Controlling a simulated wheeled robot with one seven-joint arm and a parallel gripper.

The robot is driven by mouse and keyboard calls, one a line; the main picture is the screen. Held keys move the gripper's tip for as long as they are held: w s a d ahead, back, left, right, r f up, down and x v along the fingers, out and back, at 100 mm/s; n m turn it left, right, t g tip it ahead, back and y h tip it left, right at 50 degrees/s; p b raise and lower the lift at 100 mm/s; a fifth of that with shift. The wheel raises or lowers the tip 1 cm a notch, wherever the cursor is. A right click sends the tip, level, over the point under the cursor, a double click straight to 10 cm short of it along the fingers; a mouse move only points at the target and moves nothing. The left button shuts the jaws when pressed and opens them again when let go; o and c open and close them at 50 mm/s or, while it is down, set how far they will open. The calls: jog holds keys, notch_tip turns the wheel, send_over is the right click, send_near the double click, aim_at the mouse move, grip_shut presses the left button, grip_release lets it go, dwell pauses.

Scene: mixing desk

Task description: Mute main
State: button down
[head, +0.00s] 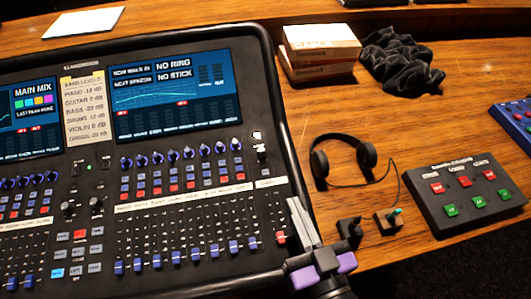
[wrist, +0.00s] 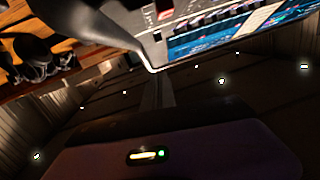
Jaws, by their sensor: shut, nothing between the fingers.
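The mixing desk (head: 190,80) fills the left of the head view, with rows of blue-capped faders, red and blue buttons and lit screens. A red-capped fader (head: 281,237) stands alone at its right end, below a small white label (head: 270,183). A bright white round control (head: 256,135) sits above that strip. Labels there are too small to read. My gripper (head: 293,204) is shut and empty at the desk's lower right edge, close to the red fader; contact cannot be told. In the wrist view, the desk (wrist: 215,30) shows at the top, tilted.
Stacked boxes (head: 320,48) and black cloth (head: 396,60) lie behind. A blue device (head: 515,122) is at the right edge.

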jog(key=w+a+r+m+g+h+p, duration=0.3)
jog(key=w+a+r+m+p, duration=0.3)
jog(key=w+a+r+p, duration=0.6)
jog(key=m+g+h+b, duration=0.3)
jog(key=m+h, duration=0.2)
jog(key=m, duration=0.3)
send_over(265, 172)
jog(key=s, duration=0.2)
notch_tip(265, 172, down, 6)
jog(key=shift+s+d+r, duration=0.15)
jog(key=f+b, duration=0.2)
jog(key=f, duration=0.1)
jog(key=f+b, duration=0.2)
jog(key=f, duration=0.1)
jog(key=w+f+b, duration=0.1)
jog(key=f+b, duration=0.1)
jog(key=f, duration=0.1)
jog(key=shift+b, duration=0.3)
jog(key=shift+f, duration=0.3)
